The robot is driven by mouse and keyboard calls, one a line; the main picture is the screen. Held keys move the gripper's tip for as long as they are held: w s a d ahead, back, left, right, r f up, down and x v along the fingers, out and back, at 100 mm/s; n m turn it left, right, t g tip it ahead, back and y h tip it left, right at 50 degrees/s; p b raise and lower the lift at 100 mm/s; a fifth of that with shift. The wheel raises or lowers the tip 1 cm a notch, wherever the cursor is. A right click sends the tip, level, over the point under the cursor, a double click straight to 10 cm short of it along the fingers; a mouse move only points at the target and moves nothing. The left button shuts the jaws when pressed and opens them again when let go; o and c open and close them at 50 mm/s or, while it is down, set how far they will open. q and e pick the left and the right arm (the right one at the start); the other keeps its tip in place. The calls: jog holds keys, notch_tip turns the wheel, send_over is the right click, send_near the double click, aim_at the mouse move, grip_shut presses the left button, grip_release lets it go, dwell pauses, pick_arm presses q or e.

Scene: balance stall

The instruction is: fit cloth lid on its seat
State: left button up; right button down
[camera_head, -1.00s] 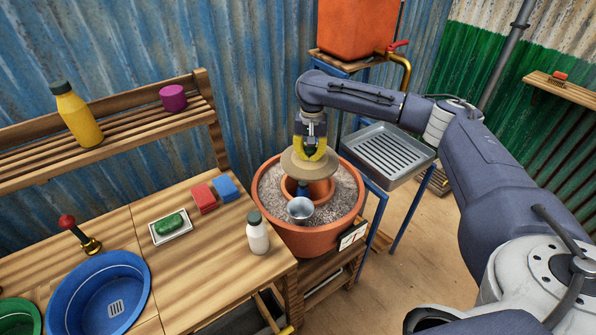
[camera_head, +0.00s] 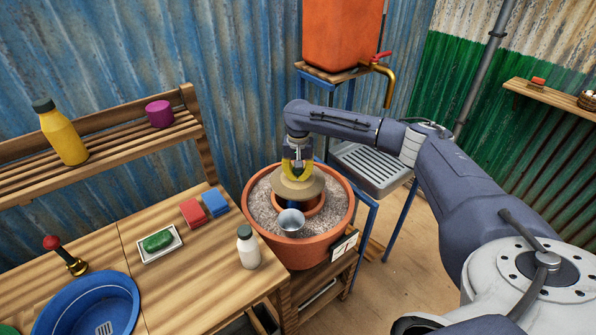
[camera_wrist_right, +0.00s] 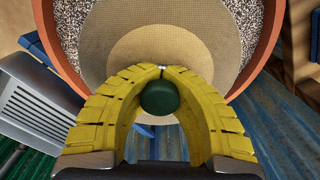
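The cloth lid (camera_head: 297,188) is a tan round disc with a dark green knob, which shows in the right wrist view (camera_wrist_right: 160,97). My right gripper (camera_head: 297,172) has yellow fingers. In the right wrist view its fingertips (camera_wrist_right: 162,68) meet around the knob, holding the lid from above. The lid is over the terracotta inner pot (camera_head: 316,206), whose front rim shows below it. A gap seems to remain between lid and rim, and the far side is hidden. The inner pot stands in gravel inside a larger terracotta pot (camera_head: 302,250). My left gripper is not in view.
A metal cup (camera_head: 291,222) stands at the inner pot's front, close to the lid. A white bottle (camera_head: 248,248) stands on the wooden counter at left. A grey drain tray (camera_head: 374,168) and an orange tank (camera_head: 342,35) are behind, to the right.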

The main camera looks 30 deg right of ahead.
jog(key=shift+f, duration=2.65)
jog(key=shift+f, duration=0.4)
jog(key=c, duration=2.2)
grip_release()
jog(key=c, duration=0.9)
grip_release()
jog(key=shift+c, duration=0.2)
jog(key=shift+r, duration=2.05)
jog(key=shift+r, duration=2.95)
